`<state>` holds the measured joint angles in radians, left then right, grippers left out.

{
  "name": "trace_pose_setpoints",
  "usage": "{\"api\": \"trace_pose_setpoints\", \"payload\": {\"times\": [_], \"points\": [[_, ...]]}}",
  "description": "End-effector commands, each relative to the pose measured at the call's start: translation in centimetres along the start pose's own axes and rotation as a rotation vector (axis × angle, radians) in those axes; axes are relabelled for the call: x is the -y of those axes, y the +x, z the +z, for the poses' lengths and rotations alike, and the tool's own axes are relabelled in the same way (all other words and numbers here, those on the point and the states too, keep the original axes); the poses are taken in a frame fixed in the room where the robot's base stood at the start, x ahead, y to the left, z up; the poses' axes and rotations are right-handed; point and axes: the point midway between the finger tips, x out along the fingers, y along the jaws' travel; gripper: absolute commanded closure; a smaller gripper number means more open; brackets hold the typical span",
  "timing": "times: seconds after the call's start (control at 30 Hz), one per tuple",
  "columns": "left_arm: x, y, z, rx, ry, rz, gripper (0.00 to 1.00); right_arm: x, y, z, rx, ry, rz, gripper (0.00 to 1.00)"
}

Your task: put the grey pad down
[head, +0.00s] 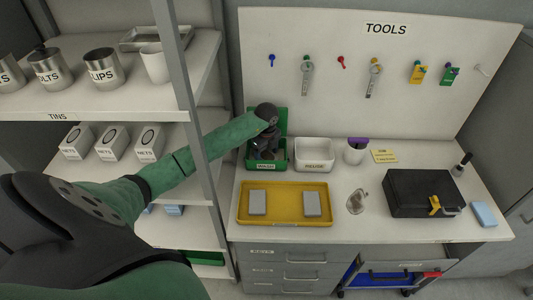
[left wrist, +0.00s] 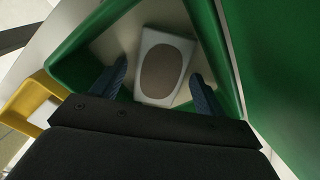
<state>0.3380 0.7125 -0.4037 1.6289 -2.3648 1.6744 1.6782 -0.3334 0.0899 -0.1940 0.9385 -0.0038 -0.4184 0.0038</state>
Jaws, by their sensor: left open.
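My left gripper (head: 267,150) reaches down into the green bin (head: 283,115) at the back left of the worktop, labelled "WASH". In the left wrist view the gripper (left wrist: 160,88) is open, with one blue finger on each side of a light grey pad (left wrist: 177,47) bearing a brown oval. The pad lies on the bin's pale floor between the green walls (left wrist: 82,40). The left finger stands apart from it; the right finger is close, and I cannot tell whether they touch. The pad is hidden in the head view. My right gripper is not in view.
A yellow tray (head: 284,217) with two grey pads stands in front of the bin. A white "REUSE" bin (head: 314,155) is to its right, beside a white cup (head: 355,152). A shelf post (head: 190,105) stands left; the pegboard (head: 330,30) rises behind.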

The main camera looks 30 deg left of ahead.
Motion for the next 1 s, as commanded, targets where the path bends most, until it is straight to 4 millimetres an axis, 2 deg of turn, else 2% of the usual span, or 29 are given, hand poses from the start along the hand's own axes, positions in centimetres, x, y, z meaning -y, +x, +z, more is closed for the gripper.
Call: {"api": "trace_pose_setpoints", "payload": {"times": [0.17,0.27,0.37,0.5,0.8,1.0], "points": [[0.0,-0.4,0.0,0.0,0.0,0.0,0.27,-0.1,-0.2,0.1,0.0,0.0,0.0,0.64],[0.1,-1.2,0.1,0.002,0.001,-0.003,0.27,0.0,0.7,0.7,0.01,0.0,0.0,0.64],[0.1,-2.9,0.1,0.002,0.001,-0.004,0.27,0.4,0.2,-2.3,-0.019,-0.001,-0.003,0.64],[0.1,-5.7,0.1,0.003,0.001,-0.004,0.27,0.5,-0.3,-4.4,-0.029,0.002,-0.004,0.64],[0.1,-10.4,0.1,0.001,-0.001,-0.003,0.27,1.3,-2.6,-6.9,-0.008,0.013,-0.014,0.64],[0.0,-11.9,0.0,-0.001,0.0,-0.001,0.27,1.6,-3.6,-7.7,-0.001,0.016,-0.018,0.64]]}}
